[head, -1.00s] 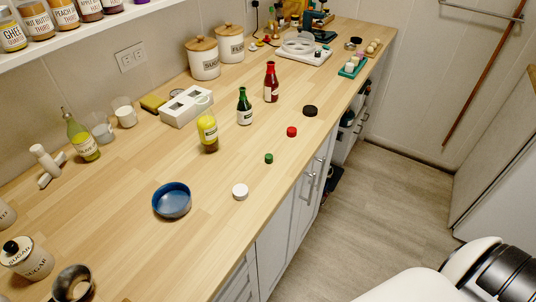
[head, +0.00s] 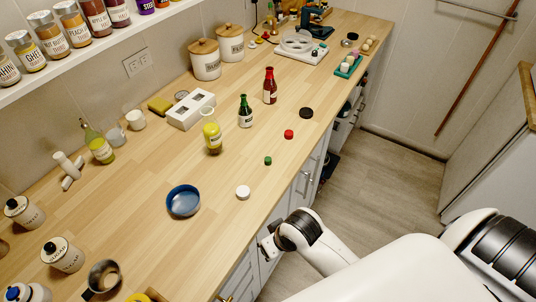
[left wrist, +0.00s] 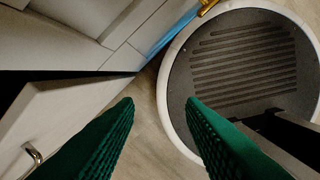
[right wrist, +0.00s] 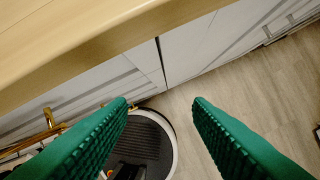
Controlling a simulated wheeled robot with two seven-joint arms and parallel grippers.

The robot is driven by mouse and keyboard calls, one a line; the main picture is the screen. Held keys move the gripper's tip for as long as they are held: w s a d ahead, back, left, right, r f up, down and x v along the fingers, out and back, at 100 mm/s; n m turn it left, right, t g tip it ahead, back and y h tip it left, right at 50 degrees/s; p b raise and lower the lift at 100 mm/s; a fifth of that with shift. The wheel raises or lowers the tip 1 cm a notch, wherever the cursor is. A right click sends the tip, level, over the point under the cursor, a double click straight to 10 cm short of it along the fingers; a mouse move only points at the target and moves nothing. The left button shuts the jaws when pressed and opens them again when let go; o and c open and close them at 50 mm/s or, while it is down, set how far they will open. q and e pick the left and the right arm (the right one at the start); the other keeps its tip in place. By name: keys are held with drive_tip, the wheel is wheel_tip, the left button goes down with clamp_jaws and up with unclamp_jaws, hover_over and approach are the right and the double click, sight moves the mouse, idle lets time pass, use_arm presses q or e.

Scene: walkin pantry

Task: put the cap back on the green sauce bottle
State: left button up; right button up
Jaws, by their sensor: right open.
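The green sauce bottle (head: 245,112) stands upright on the wooden counter, between a red bottle (head: 270,87) and a yellow bottle (head: 212,138). A small green cap (head: 268,160) lies on the counter near the front edge, apart from the bottle. My right gripper is low in front of the counter edge, with its arm showing in the head view; in the right wrist view its green fingers (right wrist: 160,102) are spread and empty. My left gripper (left wrist: 160,102) shows only in the left wrist view, open and empty above the floor and my base.
A red cap (head: 288,134), a white cap (head: 243,192) and a black cap (head: 306,113) lie along the front. A blue bowl (head: 183,201) and a white box (head: 191,109) stand nearby. The counter around the green cap is clear.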

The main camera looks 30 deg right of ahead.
drive_tip(key=w+r, duration=0.2)
drive_tip(key=w, duration=0.1)
drive_tip(key=w+a+r+m, duration=0.1)
drive_tip(key=w+r, duration=0.2)
drive_tip(key=w+r+m, duration=0.1)
drive_tip(key=w+r, duration=0.2)
drive_tip(key=shift+w+a+p, duration=0.2)
drive_tip(key=shift+a+p, duration=0.15)
drive_tip(key=w+d+r+m+g+h, duration=0.1)
drive_tip(key=w+d+r+m+h, duration=0.2)
drive_tip(key=w+d+r+m, duration=0.3)
drive_tip(key=w+d+r, duration=0.3)
drive_tip(key=w, duration=0.2)
drive_tip(key=shift+d+m, duration=0.2)
drive_tip(key=shift+m, duration=0.1)
drive_tip(key=shift+f, duration=0.1)
drive_tip(key=p, duration=0.2)
hover_over(268, 161)
drive_tip(key=f, duration=0.3)
drive_tip(key=a+f, duration=0.1)
drive_tip(key=f, duration=0.1)
drive_tip(key=shift+f, duration=0.3)
drive_tip(key=shift+d+f, duration=0.1)
drive_tip(key=shift+f, duration=0.35)
